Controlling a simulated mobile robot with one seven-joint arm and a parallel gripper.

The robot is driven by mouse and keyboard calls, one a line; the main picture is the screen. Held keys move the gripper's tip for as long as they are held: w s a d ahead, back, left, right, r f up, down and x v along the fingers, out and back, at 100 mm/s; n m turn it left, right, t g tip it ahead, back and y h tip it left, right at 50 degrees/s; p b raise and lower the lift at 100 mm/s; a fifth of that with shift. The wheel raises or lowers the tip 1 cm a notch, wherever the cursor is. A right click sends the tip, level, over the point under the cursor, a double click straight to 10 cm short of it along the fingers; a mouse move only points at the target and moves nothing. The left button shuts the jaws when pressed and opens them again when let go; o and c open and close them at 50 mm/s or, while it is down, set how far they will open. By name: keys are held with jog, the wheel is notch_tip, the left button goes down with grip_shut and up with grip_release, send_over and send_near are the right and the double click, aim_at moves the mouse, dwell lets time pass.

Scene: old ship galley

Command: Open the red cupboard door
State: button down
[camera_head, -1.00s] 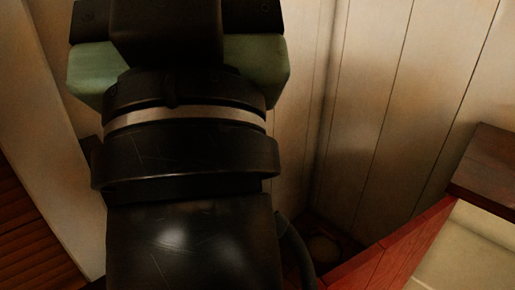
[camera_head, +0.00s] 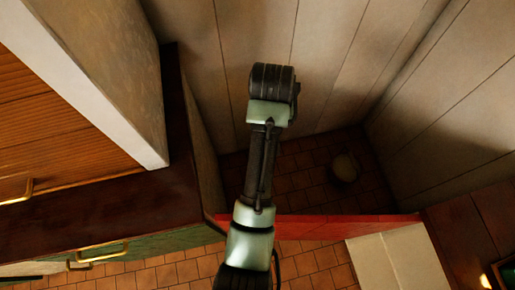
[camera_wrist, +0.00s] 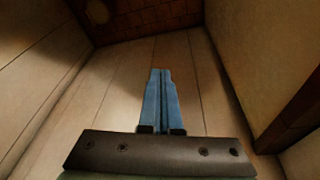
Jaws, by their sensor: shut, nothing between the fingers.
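The red cupboard door (camera_head: 335,228) shows in the head view as a narrow red band, seen steeply from above, between a dark counter on the left and dark wood on the right. My arm crosses its left part in the picture and hides some of it. No handle on it can be made out. My gripper (camera_wrist: 160,72) shows in the wrist view with its blue fingers together and nothing between them. It points toward pale plank walls and a tiled floor. The red door is not visible in the wrist view.
A dark counter (camera_head: 110,210) with green fronts and brass handles (camera_head: 102,250) is at left. A slatted orange-brown cupboard front (camera_head: 60,120) stands above it. Tiled floor (camera_head: 165,272) shows below.

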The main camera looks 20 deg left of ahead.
jog(key=s+f+g+h+p, duration=0.1)
jog(key=s+g+p, duration=0.45)
jog(key=s, duration=0.65)
jog(key=s+d+f, duration=0.3)
jog(key=s+f, duration=0.2)
jog(key=f, duration=0.5)
jog(key=shift+s+n+p, duration=0.35)
jog(key=shift+n, duration=0.05)
jog(key=shift+r, duration=0.1)
